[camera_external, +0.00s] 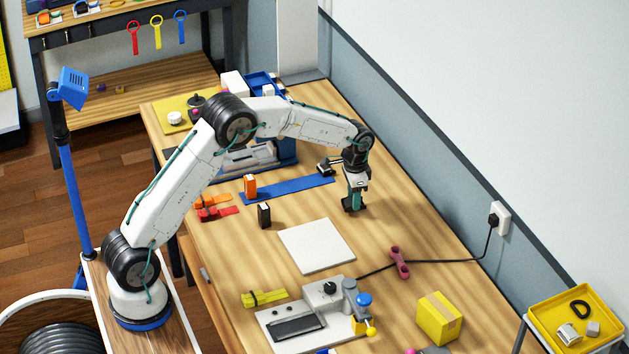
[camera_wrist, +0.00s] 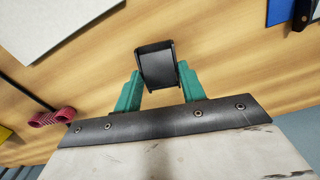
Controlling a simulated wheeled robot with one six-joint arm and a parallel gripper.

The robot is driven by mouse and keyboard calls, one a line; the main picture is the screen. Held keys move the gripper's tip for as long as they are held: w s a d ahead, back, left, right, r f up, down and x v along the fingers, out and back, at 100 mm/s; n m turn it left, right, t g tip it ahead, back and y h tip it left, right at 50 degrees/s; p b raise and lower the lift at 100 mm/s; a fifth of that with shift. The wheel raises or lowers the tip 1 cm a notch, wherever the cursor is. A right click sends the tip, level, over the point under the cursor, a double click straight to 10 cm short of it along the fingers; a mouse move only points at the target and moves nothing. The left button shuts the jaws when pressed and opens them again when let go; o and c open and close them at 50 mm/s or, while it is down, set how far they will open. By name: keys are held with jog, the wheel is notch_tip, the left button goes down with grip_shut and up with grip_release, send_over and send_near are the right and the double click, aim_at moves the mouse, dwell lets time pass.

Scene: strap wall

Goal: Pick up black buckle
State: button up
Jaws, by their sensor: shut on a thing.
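My gripper (camera_wrist: 159,88) has its two teal fingers closed on the sides of a black buckle (camera_wrist: 157,64), which looks like a small dark box shape. In the external view, my gripper (camera_external: 354,200) points down over the right side of the wooden table. The black buckle shows there as a dark piece at the fingertips, partly hidden by them. I cannot tell whether it touches the tabletop.
A white board (camera_external: 316,246) lies left of and nearer than my gripper. A blue strap (camera_external: 295,189) lies behind, with an orange block (camera_external: 250,186). A black upright block (camera_external: 264,216) stands left. A pink piece (camera_external: 399,262) and cable lie at front right.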

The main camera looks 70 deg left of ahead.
jog(key=shift+s+r, duration=0.3)
jog(key=shift+r, duration=0.65)
jog(key=s, duration=0.4)
jog(key=s+d+r, duration=0.1)
jog(key=s, duration=0.9)
jog(key=shift+s+d+r, duration=0.15)
jog(key=shift+d, duration=0.25)
jog(key=shift+s+d+r, duration=0.2)
jog(key=s+d+n, duration=0.2)
jog(key=s+d, duration=0.4)
jog(key=s, duration=0.7)
send_over(326, 236)
jog(key=s, duration=0.1)
jog(key=shift+s+d+f, duration=0.1)
jog(key=shift+s+f, duration=0.1)
jog(key=shift+f, duration=0.1)
jog(key=shift+w+f, duration=0.1)
jog(key=shift+w, duration=0.75)
jog(key=shift+s+f, duration=0.1)
jog(key=shift+f, duration=1.6)
